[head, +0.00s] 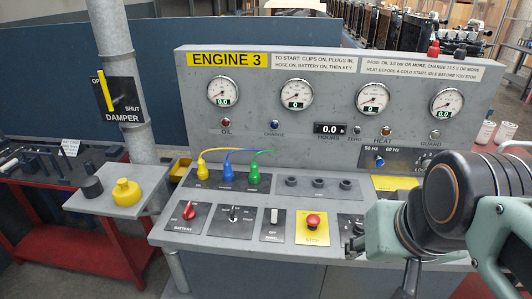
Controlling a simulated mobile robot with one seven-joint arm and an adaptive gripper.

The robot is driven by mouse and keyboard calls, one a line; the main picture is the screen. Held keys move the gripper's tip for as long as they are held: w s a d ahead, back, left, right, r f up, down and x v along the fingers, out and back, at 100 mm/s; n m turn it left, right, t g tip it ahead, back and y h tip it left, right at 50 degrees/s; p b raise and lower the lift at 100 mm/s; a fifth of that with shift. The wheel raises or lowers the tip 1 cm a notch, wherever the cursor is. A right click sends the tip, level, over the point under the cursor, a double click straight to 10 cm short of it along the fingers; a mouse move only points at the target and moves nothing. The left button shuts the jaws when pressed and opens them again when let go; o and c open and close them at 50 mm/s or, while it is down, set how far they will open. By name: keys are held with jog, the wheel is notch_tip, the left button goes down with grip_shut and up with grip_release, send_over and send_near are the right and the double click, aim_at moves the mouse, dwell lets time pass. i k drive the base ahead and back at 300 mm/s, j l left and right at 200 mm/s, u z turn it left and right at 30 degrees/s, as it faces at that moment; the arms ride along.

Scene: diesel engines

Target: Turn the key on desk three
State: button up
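Desk three is the grey console with the yellow "ENGINE 3" label (228,60). Its sloped front holds a red battery switch (188,211), a small black rotary switch on a dark plate (233,214), a pale rocker (274,215) and a red stop button (313,221). Another dark plate with a control (355,228) is partly covered by my arm. I cannot tell for sure which control is the key. My arm covers the desk's right end.
Yellow, blue and green plugs with cables (227,174) stand on the desk. Left are a damper pipe (122,80) with a yellow lever and a side shelf (105,200) with a yellow knob. Red workbenches flank the desk. Gauges (297,95) line the upright panel.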

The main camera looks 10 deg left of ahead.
aim_at(233, 218)
jog(key=i+j+u, duration=0.15)
jog(key=i, duration=0.25)
jog(key=i+j+u, duration=0.1)
jog(key=i, duration=0.35)
jog(key=j+u, duration=0.1)
jog(key=j, duration=0.15)
jog(key=l+z, duration=0.2)
jog(key=l, duration=0.15)
